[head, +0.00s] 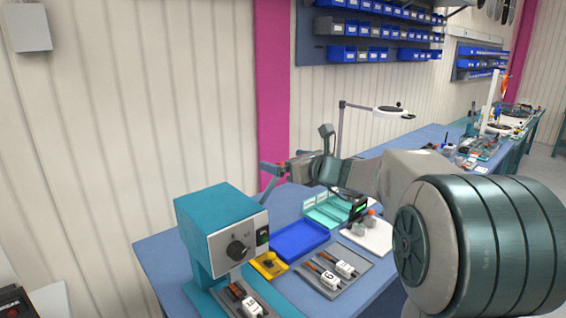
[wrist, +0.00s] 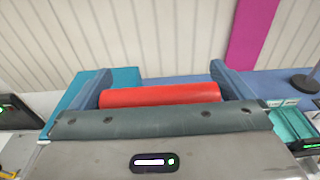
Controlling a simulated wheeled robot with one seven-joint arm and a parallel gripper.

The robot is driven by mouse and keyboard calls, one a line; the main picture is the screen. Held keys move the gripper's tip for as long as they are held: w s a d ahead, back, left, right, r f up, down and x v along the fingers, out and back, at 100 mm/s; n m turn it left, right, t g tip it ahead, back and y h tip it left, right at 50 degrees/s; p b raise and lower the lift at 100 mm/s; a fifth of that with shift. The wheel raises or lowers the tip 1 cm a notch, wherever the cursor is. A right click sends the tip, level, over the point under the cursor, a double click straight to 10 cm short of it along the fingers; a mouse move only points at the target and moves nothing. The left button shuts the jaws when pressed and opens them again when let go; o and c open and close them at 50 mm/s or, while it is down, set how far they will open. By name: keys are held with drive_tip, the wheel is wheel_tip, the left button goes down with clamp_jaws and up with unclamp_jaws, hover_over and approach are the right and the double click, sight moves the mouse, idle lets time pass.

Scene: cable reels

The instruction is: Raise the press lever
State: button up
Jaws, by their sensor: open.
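The teal press-like machine (head: 217,220) stands at the left end of the blue bench, with a grey front panel and a dark knob (head: 238,250). I cannot make out a lever on its visible sides. My gripper (head: 262,182) is in the air behind and to the right of the machine, its fingers apart and pointing left. In the wrist view, a red cylinder (wrist: 160,95) lies crosswise between the two blue-grey fingers, close to the palm. I cannot tell whether it is the lever's grip or touches the fingers. A little red shows between the fingers in the head view.
The blue bench (head: 160,262) holds a blue tray (head: 299,241), a small yellow bin (head: 268,266), grey mats with tools, and teal trays (head: 333,210). A lamp (head: 388,110) stands behind my arm. The ribbed wall is close behind; open air lies above the machine.

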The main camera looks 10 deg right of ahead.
drive_tip(key=b+v, duration=0.2)
drive_tip(key=v, duration=1)
drive_tip(key=shift+s+b, duration=0.2)
drive_tip(key=shift+b, duration=0.1)
drive_tip(key=shift+a+f, duration=0.1)
drive_tip(key=shift+a, duration=0.05)
